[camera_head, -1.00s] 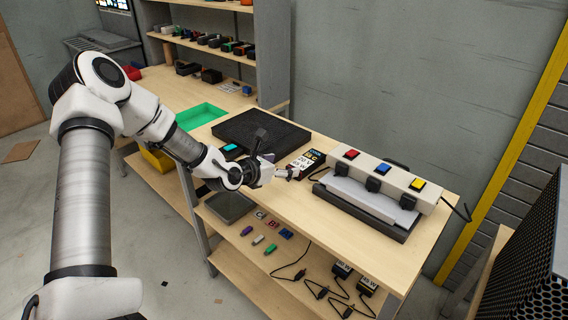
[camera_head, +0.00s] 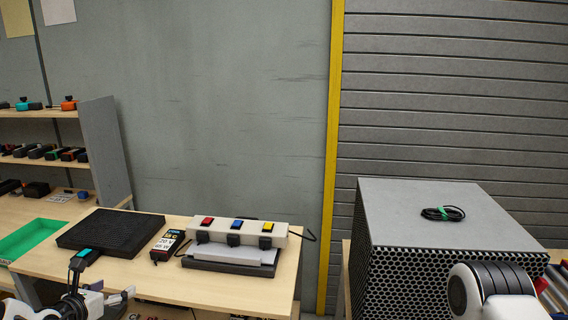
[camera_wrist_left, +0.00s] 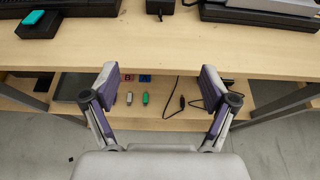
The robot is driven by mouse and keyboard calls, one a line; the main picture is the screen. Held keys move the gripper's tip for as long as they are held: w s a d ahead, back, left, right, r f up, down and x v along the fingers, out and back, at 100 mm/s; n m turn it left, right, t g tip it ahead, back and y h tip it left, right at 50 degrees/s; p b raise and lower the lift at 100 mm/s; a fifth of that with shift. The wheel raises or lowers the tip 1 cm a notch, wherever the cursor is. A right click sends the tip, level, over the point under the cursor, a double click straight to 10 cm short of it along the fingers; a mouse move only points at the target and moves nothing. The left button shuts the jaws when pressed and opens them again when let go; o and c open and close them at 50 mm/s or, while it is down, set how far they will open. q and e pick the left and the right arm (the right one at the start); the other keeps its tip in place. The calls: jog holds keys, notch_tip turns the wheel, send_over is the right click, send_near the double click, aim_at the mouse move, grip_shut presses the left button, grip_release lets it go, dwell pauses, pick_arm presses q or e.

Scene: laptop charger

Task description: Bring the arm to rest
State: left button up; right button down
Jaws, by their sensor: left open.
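My left gripper (camera_head: 98,298) is low at the left of the head view, near the front edge of the wooden table (camera_head: 200,287), partly cut off by the frame. The left wrist view shows its two fingers (camera_wrist_left: 158,84) wide apart with nothing between them. Past them lie the table's front edge and the lower shelf. A black charger with a white label (camera_head: 164,246) lies on the table. A strip with red, blue and yellow switches (camera_head: 238,230) stands to its right, behind a grey and black device (camera_head: 232,260). My right gripper is not in view.
A black pad (camera_head: 108,233), a small black box with a teal top (camera_head: 86,257) and a green tray (camera_head: 32,240) are at the left. A perforated cabinet (camera_head: 400,235) with a coiled cable (camera_head: 443,213) stands at the right. Small coloured blocks (camera_wrist_left: 145,99) lie on the lower shelf.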

pick_arm(q)
jog(key=s+d+f+m+g+h, duration=0.2)
jog(key=s+d+f+m+g, duration=0.2)
jog(key=d+f, duration=0.55)
jog(key=s+d+f+m+g+h, duration=0.3)
jog(key=s+d+f+m+g, duration=0.6)
jog(key=s, duration=0.6)
jog(key=s+a+f+m+g+y, duration=0.1)
jog(key=s+f+m+g+y, duration=0.25)
jog(key=s+m, duration=0.7)
jog(key=s+a+f+m+g+y, duration=0.15)
jog(key=s+m+y, duration=0.4)
jog(key=s, duration=0.75)
jog(key=w+d+f+m+t+h, duration=0.1)
jog(key=w+d+m+t+h, duration=0.1)
jog(key=w+m, duration=0.3)
jog(key=shift+d+f+m+t+h, duration=0.2)
jog(key=shift+d+m+t+h, duration=0.25)
jog(key=shift+d+t, duration=0.3)
jog(key=shift+w+a, duration=0.1)
